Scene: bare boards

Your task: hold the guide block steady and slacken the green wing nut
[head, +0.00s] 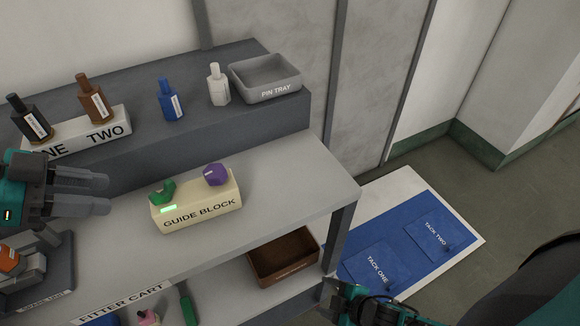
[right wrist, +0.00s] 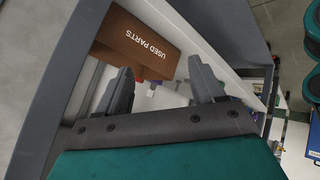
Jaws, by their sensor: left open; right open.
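The cream guide block (head: 197,208) sits on the grey cart top in the head view. The green wing nut (head: 162,191) is on the left of its top, above a lit green strip. A purple knob (head: 216,174) is on the right of its top. My left gripper (head: 108,194) is open and empty, left of the block and apart from it. My right gripper (right wrist: 160,90) is open in the right wrist view, with nothing clearly between its fingers. In the head view the right arm is low at the right, off the cart top, and its fingers are not clearly seen.
Several bottles and a grey pin tray (head: 266,79) stand on the raised back shelf. A brown used parts box (right wrist: 140,42) shows in the right wrist view, and on the lower shelf in the head view (head: 283,254). A blue mat (head: 400,245) lies on the floor. The cart top right of the block is clear.

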